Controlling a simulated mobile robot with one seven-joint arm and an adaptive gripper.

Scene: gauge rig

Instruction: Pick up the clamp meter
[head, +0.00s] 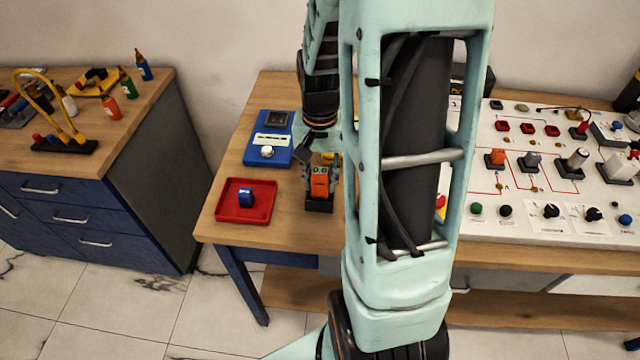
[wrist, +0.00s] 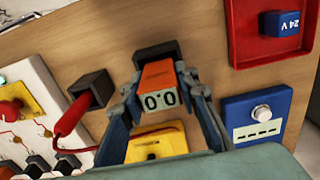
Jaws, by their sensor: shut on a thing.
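The clamp meter (head: 319,183) is a small orange block with a display, reading 0.0 in the wrist view (wrist: 158,92). It is upright at a black holder (head: 319,205) near the table's front edge, right of the red tray. I cannot tell whether its lower end is inside the holder or just above it. My gripper (head: 321,168) comes down from above and is shut on the meter. In the wrist view its two fingers (wrist: 162,84) press the meter's sides. Part of the meter's back is hidden.
A red tray (head: 226,212) with a blue 24 V block (head: 246,197) lies left of the meter. Behind is a blue unit (head: 255,150) with a white knob. In the wrist view, a yellow object (wrist: 160,146) and a red-cabled probe holder (wrist: 92,88) are close by.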

